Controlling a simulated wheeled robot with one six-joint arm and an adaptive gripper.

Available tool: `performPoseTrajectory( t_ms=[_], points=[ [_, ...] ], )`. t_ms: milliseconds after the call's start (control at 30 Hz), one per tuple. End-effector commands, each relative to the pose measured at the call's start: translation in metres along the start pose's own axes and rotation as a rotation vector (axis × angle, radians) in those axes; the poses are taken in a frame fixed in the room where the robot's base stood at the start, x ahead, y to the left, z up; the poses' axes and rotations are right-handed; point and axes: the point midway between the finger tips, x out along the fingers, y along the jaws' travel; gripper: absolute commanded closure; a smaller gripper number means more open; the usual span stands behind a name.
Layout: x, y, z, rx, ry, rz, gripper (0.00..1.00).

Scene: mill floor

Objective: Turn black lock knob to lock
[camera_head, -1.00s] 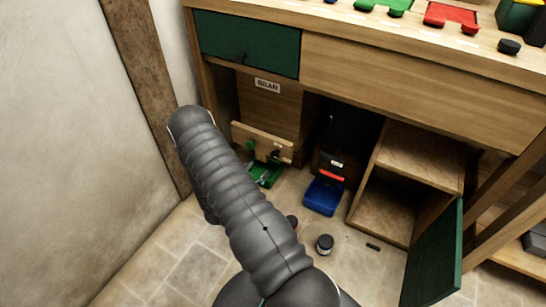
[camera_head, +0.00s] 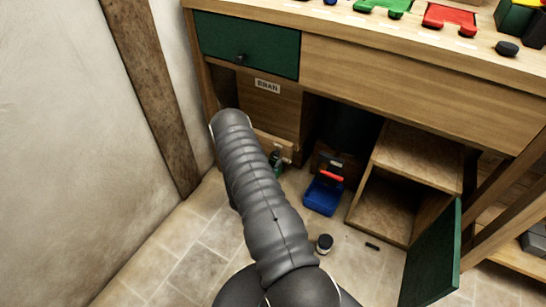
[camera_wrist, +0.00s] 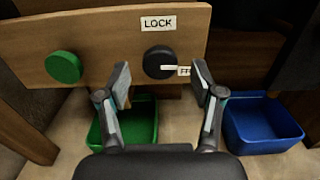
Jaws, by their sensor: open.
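The black lock knob (camera_wrist: 157,60) is round and sits on a wooden board (camera_wrist: 105,28) in the wrist view. Its white pointer points right, toward a small label partly hidden by my right finger. A white LOCK label (camera_wrist: 158,23) is above the knob. My gripper (camera_wrist: 161,82) is open, with one finger to each side below the knob, and appears not to grip it. A green knob (camera_wrist: 64,67) is to the left on the same board. In the head view, my arm hides most of the board and the black knob.
A green bin (camera_wrist: 143,122) is below the board and a blue bin (camera_wrist: 262,122) is to its right. In the head view, an open green door (camera_head: 433,258) is at the right, a green drawer (camera_head: 247,45) is above, and a small jar (camera_head: 324,243) is on the tiled floor.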

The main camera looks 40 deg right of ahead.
Motion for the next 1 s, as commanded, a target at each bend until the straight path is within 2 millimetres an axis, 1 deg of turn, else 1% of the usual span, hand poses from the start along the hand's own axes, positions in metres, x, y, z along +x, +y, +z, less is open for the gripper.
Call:
performPoseTrajectory(
  t_ms=[33,200,333,567,600,667,700,767,800,833,1000],
  points=[
    [0.008,-0.001,0.0,0.001,0.0,-0.002,0.33],
    [0.023,-0.001,0.0,0.0,0.0,-0.002,0.33],
    [0.027,0.0,0.0,-0.001,0.001,0.001,0.33],
    [0.027,0.0,0.0,-0.001,0.001,0.0,0.33],
    [0.027,0.0,0.0,-0.001,0.001,0.0,0.39],
    [0.027,0.0,0.0,-0.001,0.001,0.0,0.53],
    [0.027,0.0,0.0,-0.001,0.001,0.0,0.64],
    [0.027,0.0,0.0,-0.001,0.001,0.0,0.79],
    [0.027,0.0,0.0,-0.001,0.001,0.0,0.89],
    [0.027,0.0,0.0,-0.001,0.001,0.0,0.92],
    [0.027,0.0,-0.001,-0.005,0.001,-0.001,0.92]
  ],
)
